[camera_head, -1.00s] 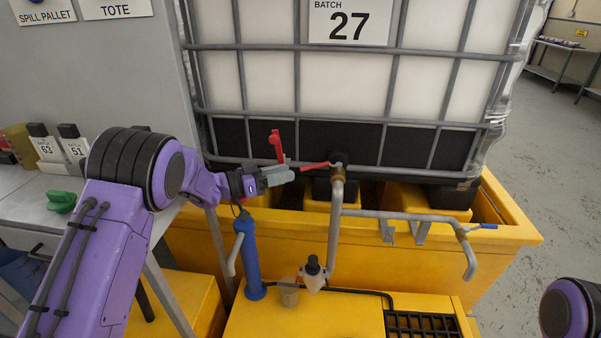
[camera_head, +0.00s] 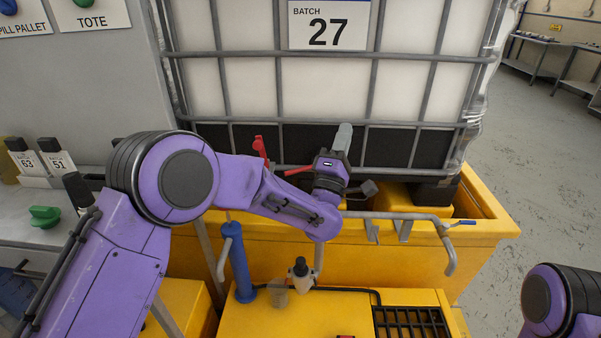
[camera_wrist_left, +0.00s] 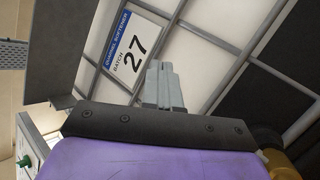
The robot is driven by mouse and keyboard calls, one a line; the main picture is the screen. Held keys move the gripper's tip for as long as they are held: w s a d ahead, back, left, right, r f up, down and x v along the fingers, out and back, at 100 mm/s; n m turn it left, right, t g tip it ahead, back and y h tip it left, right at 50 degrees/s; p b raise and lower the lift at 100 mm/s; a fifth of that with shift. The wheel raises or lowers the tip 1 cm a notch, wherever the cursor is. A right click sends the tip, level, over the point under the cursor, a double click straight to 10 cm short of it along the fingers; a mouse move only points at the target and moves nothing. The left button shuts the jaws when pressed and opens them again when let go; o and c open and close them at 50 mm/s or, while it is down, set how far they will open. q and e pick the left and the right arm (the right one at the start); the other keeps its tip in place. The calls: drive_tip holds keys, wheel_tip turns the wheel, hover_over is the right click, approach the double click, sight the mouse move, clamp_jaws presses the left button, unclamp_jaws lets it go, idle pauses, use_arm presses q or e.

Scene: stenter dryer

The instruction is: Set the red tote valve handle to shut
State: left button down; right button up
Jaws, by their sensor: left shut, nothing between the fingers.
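The red tote valve handle (camera_head: 297,170) shows in the head view as a thin bar low on the front of the tote (camera_head: 400,80). It points left from the valve body, which my left wrist hides there. A brass fitting (camera_wrist_left: 267,138) shows at the right edge of the left wrist view. My left gripper (camera_head: 344,131) is shut and empty, with its fingers pointing up in front of the tote cage, above and right of the handle. Its grey fingers also show in the left wrist view (camera_wrist_left: 163,70). My right gripper is out of view.
An upright red piece (camera_head: 260,147) stands left of the handle. A blue post pump (camera_head: 241,265) stands in front. Open floor lies right.

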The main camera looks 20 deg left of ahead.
use_arm(q)
drive_tip(key=s+d+f+n+g+y, duration=0.1)
drive_tip(key=s+f+n+g+y, duration=0.15)
drive_tip(key=n+y, duration=0.4)
drive_tip(key=s+f+n+g+y, duration=0.1)
drive_tip(key=n+g+y, duration=0.25)
drive_tip(key=n, duration=0.55)
drive_tip(key=n+g+y, duration=0.3)
drive_tip(key=n+g, duration=0.4)
drive_tip(key=n, duration=0.4)
approach(297, 172)
drive_tip(key=p+x, duration=0.4)
drive_tip(key=x, duration=0.2)
drive_tip(key=shift+w+a+f, duration=0.1)
drive_tip(key=shift+w+a, duration=0.1)
drive_tip(key=shift+w, duration=0.15)
drive_tip(key=shift+a+m, duration=0.1)
drive_tip(key=shift+m, duration=0.15)
